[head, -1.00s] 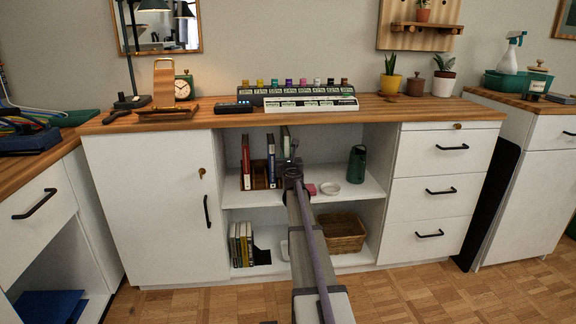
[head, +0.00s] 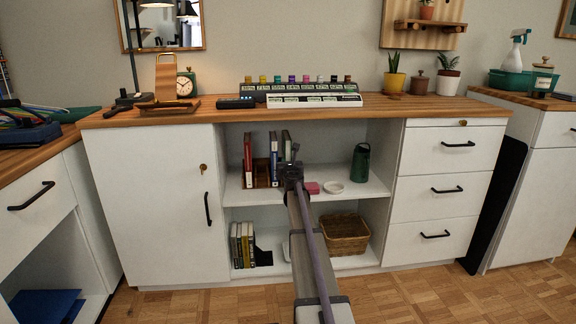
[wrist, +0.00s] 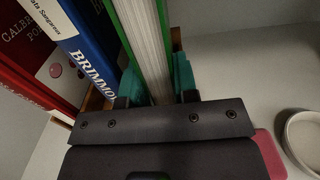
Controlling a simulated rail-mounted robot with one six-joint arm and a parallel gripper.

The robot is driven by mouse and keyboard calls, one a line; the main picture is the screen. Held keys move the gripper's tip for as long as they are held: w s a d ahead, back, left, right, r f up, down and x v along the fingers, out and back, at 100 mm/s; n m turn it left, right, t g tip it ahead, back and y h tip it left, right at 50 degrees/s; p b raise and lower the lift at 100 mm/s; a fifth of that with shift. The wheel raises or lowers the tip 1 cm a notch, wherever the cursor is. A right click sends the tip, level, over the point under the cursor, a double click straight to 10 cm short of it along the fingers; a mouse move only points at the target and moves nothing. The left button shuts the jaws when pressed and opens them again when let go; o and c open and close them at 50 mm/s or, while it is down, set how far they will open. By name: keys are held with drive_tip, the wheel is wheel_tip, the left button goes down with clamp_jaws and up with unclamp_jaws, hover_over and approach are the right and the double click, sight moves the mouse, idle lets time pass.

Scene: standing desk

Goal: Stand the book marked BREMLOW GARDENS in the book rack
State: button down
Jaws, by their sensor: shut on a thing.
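My gripper (wrist: 157,92) is shut on a green-covered book (wrist: 150,40), with a teal pad on each side and its white page edges showing. In the head view the held book (head: 286,141) stands roughly upright in front of my gripper (head: 291,165), at the right of the wooden book rack (head: 262,174). Its title does not show. A blue book (head: 273,152) and a red book (head: 247,155) stand in the rack. In the wrist view the blue book (wrist: 82,45) shows the letters BRIMMO. I cannot tell whether the held book's bottom rests in the rack.
Right of the rack on the same shelf are a pink block (head: 312,187), a white dish (head: 333,187) and a green bottle (head: 361,162). Several books (head: 242,245) and a wicker basket (head: 345,233) are on the shelf below. The desktop (head: 220,112) overhangs the shelf.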

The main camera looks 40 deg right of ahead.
idle(0.3)
drive_tip(key=c, duration=0.8)
unclamp_jaws()
drive_tip(key=v, duration=1)
drive_tip(key=shift+s+a, duration=0.2)
drive_tip(key=shift+s, duration=0.15)
